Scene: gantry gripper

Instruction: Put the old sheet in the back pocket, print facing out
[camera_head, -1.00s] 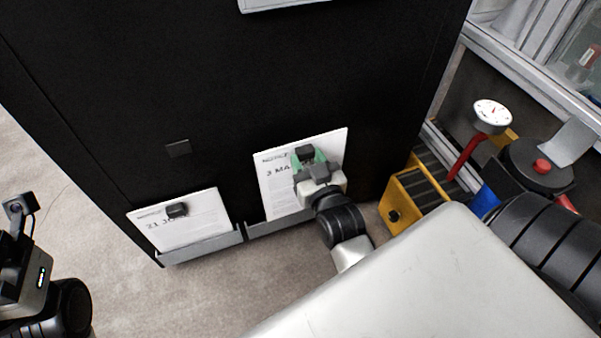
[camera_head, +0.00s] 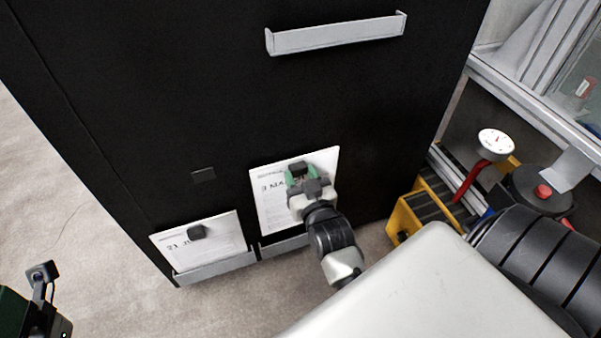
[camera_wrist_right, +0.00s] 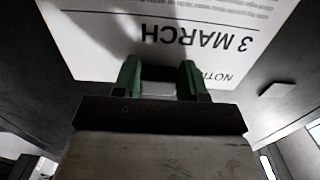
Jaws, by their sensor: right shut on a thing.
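A white sheet printed "3 MARCH" (camera_head: 272,213) is upright against the black panel, print facing out. Its lower edge is at the right low grey pocket (camera_head: 284,246); I cannot tell how deep it sits. It also shows in the wrist view (camera_wrist_right: 225,15), upside down. My right gripper (camera_head: 301,176) is in front of the sheet's upper part, its green fingers (camera_wrist_right: 160,80) shut on the block on it. A second white sheet, "21 J…" (camera_head: 215,247), with a black block (camera_head: 197,232), stands in the left low pocket (camera_head: 215,268). My left gripper is not clearly visible.
A long grey pocket (camera_head: 335,37), empty, is high on the black panel (camera_head: 230,110). A small dark plate (camera_head: 203,174) is on the panel.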

